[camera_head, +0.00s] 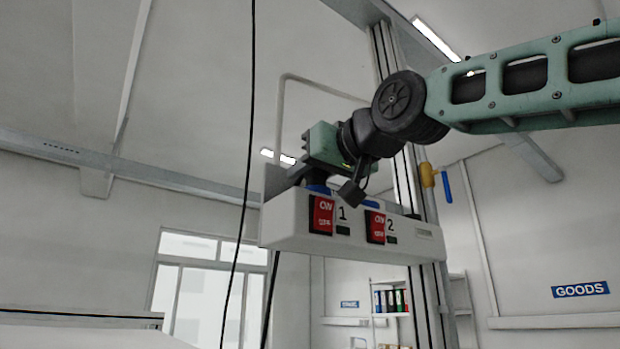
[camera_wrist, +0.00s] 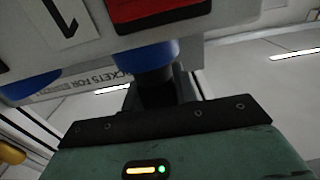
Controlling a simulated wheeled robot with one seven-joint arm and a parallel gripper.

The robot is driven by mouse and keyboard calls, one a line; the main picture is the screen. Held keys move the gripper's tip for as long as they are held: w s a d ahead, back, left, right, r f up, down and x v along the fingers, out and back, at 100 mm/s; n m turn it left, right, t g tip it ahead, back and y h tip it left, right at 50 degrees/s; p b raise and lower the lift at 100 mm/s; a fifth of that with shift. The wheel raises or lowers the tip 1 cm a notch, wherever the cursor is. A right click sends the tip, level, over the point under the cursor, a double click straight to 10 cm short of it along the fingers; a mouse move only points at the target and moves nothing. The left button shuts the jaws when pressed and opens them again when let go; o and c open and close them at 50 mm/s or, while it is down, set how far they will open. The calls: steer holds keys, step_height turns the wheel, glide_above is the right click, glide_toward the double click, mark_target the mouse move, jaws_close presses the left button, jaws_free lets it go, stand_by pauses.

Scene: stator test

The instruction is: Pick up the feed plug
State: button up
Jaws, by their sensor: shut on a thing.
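A white socket box (camera_head: 285,225) with two red switches, marked 1 and 2, hangs in the middle of the head view. My gripper (camera_head: 318,181) points down at its top edge, above the switch marked 1. My gripper (camera_wrist: 157,92) is shut on what appears to be the feed plug, mostly hidden between the dark fingers. A blue round part (camera_wrist: 148,54) sits directly beyond the fingertips, beside the red switch (camera_wrist: 160,12). I cannot tell whether this blue part belongs to the plug or to the socket.
A second blue part (camera_head: 370,204) is on the box by the switch marked 2. Black cables (camera_head: 250,130) hang left of and below the box. A metal column (camera_head: 440,290) stands behind it. A shelf with binders (camera_head: 391,301) is far back.

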steer(key=shift+r+p, duration=0.65)
steer(key=shift+r, duration=3.75)
